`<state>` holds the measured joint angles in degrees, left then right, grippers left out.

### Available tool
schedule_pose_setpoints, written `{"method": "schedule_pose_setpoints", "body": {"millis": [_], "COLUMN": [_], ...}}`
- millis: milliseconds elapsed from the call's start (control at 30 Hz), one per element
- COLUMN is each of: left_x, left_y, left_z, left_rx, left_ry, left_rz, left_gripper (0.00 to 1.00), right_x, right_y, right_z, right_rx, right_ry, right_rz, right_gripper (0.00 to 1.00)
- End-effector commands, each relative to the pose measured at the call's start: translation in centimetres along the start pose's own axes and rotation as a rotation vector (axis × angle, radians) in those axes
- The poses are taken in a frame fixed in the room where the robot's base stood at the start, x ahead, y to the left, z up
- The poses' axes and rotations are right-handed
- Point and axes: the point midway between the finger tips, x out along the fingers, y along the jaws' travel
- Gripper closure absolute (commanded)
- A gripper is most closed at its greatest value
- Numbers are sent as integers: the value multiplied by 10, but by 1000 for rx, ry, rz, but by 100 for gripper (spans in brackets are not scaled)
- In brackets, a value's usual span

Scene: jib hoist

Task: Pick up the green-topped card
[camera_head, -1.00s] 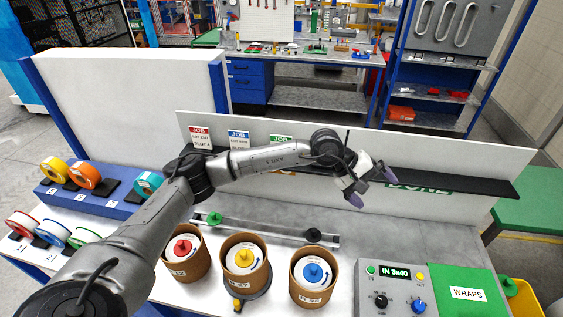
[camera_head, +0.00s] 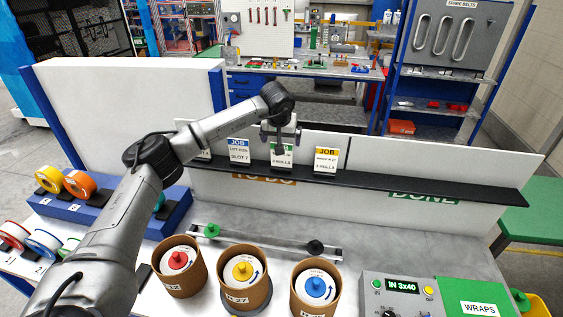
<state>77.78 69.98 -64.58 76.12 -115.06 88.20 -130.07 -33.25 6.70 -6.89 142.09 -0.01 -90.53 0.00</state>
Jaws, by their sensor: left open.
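The green-topped card (camera_head: 282,160) stands on the black ledge, between a blue-topped card (camera_head: 239,150) and a yellow-topped card (camera_head: 326,160). Its top is partly hidden by my left gripper (camera_head: 281,148). The left gripper is open and points down in front of the green-topped card, with its fingers over the card's upper part. I cannot tell whether the fingers touch it. My right gripper is out of view.
The black ledge (camera_head: 430,187) runs along the white panel, with TO DO and DONE labels below it. Its right part is empty. Three round tubs, the nearest blue-knobbed one (camera_head: 334,304), and a control box (camera_head: 394,283) stand in front. Tape rolls (camera_head: 80,184) sit at left.

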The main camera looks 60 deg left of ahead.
Motion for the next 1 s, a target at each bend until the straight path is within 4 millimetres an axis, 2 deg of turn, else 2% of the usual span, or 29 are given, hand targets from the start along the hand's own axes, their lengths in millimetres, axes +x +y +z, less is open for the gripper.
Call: {"method": "schedule_pose_setpoints", "body": {"millis": [100, 367, 700, 1000], "left_x": [12, 24, 64, 71], "left_y": [1, 0, -4, -4], "left_z": [0, -1, -6, -6], "left_rx": [0, -1, 0, 0], "left_ry": [-1, -1, -2, 0], "left_rz": [0, 1, 2, 3], "left_gripper": [0, 0, 0, 0], "right_x": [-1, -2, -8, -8], "right_y": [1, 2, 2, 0], "right_z": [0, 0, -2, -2], "right_rx": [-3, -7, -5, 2], "right_ry": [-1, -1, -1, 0], "right_rz": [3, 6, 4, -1], "right_gripper": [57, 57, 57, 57]}}
